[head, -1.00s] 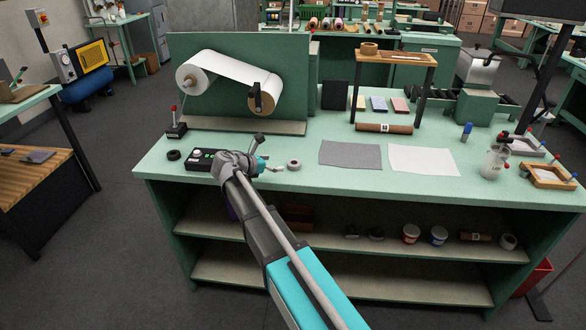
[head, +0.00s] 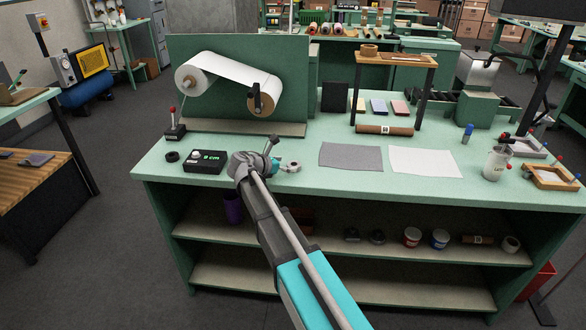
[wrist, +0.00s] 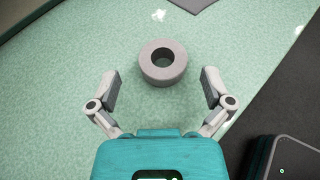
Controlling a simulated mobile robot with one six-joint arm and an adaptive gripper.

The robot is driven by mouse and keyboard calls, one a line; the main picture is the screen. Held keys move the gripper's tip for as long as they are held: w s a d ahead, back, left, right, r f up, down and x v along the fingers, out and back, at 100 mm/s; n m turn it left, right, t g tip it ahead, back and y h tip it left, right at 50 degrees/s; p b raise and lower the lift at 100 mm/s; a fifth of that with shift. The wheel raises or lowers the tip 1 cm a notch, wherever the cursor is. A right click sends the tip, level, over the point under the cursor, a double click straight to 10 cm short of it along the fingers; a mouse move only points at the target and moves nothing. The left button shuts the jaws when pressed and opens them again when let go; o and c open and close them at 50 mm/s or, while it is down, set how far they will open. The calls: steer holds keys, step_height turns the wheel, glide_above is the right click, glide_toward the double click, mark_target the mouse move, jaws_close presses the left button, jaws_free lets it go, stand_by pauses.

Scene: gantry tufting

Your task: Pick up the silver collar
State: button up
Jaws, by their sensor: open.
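The silver collar (head: 293,165) is a short grey ring with a dark hole, lying flat on the green bench near its front edge. In the wrist view the collar (wrist: 162,54) lies just ahead of the fingertips, about midway between the two fingers. My gripper (wrist: 161,78) is open and empty, with a finger to either side and clear of the collar. In the head view my gripper (head: 277,162) is just left of the collar, partly hidden by my wrist.
A black ring (head: 172,156) and a black box with a green display (head: 205,160) are to the left. A grey sheet (head: 350,156) and a white sheet (head: 425,161) lie to the right. The paper roll stand (head: 240,110) rises behind.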

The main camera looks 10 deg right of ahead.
mark_target(297, 164)
steer(key=shift+b+x, duration=0.5)
steer(key=shift+x, duration=1.25)
steer(key=shift+s, duration=0.1)
steer(key=c, duration=1.1)
